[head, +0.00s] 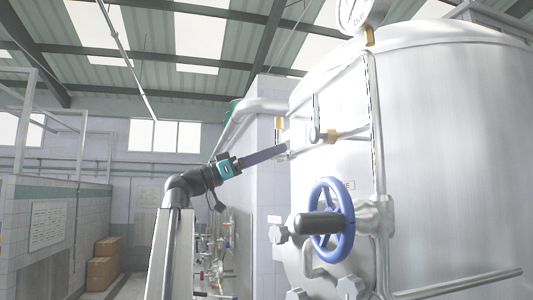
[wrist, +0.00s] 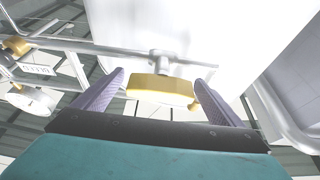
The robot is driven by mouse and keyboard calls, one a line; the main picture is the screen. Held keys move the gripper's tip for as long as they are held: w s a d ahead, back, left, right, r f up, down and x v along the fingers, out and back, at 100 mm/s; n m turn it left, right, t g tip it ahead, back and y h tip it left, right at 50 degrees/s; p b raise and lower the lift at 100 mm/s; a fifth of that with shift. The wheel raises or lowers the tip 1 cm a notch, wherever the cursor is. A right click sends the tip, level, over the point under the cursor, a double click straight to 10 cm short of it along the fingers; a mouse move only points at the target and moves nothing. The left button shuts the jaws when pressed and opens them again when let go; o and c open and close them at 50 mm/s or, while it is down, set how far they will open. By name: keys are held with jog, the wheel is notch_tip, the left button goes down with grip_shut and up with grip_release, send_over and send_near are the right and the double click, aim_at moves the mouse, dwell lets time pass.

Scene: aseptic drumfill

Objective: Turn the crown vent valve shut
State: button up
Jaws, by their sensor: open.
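My gripper (wrist: 158,82) is open, with one purple finger on each side of the handle and a visible gap on both sides. I cannot tell how deep the handle lies between the fingers. In the head view my gripper (head: 286,147) reaches up and right to the tank's left side. A small yellow part (head: 278,123) shows just above the fingertips; I cannot tell whether it is the same handle.
The large steel tank (head: 440,130) fills the right side. A blue handwheel (head: 332,220) stands out below my gripper. A brass-coloured fitting (head: 332,134) and a vertical pipe (head: 376,130) are close on the right. A dial gauge (head: 355,12) is above. Cardboard boxes (head: 103,265) stand far left.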

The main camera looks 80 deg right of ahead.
jog(key=shift+c, duration=0.5)
jog(key=c, duration=0.9)
jog(key=shift+s+f, duration=0.1)
jog(key=shift+f, duration=0.05)
jog(key=shift+c, duration=0.2)
jog(key=shift+w, duration=0.2)
jog(key=shift+b, duration=0.3)
